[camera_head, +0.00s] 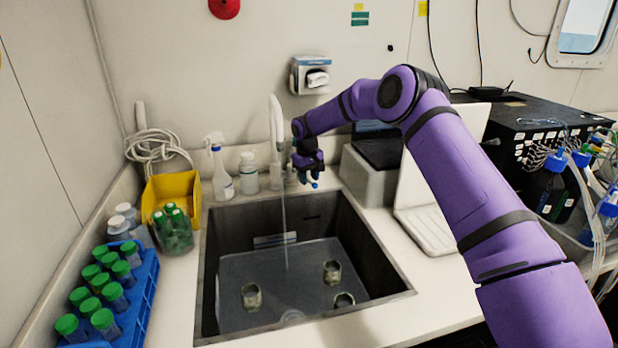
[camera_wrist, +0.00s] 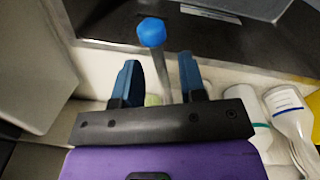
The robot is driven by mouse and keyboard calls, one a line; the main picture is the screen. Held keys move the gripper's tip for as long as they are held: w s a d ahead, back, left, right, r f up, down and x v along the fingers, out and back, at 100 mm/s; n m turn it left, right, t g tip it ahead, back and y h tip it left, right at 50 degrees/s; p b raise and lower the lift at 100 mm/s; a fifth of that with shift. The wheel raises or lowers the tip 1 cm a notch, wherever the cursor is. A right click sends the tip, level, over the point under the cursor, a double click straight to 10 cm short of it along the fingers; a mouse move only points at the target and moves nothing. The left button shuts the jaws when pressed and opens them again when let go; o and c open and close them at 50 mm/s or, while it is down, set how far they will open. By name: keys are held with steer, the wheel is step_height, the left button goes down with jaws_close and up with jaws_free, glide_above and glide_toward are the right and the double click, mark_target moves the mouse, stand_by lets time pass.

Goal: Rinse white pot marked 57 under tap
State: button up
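Three small pots stand in the dark sink (camera_head: 372,250) in the head view: one on the left (camera_head: 251,296), one at the back right (camera_head: 332,271) and one at the front right (camera_head: 343,300). No marking is readable on them. A thin stream of water (camera_head: 284,235) falls from the white tap (camera_head: 276,120) into the sink, apart from the pots. My gripper (camera_head: 308,172) is behind the sink, right of the tap. In the wrist view my gripper (camera_wrist: 158,62) is open, its fingers either side of a grey lever with a blue knob (camera_wrist: 151,32), with gaps visible.
A spray bottle (camera_head: 221,172) and a white bottle (camera_head: 249,173) stand left of the tap. A blue rack (camera_head: 143,300) of green-capped tubes and a yellow bin (camera_head: 172,190) are on the left counter. A grey box (camera_head: 370,180) stands behind the sink's right corner.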

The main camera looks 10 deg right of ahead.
step_height(320, 180, up, 11)
steer(key=shift+s+a+f, duration=0.15)
steer(key=shift+a, duration=0.15)
stand_by(0.5)
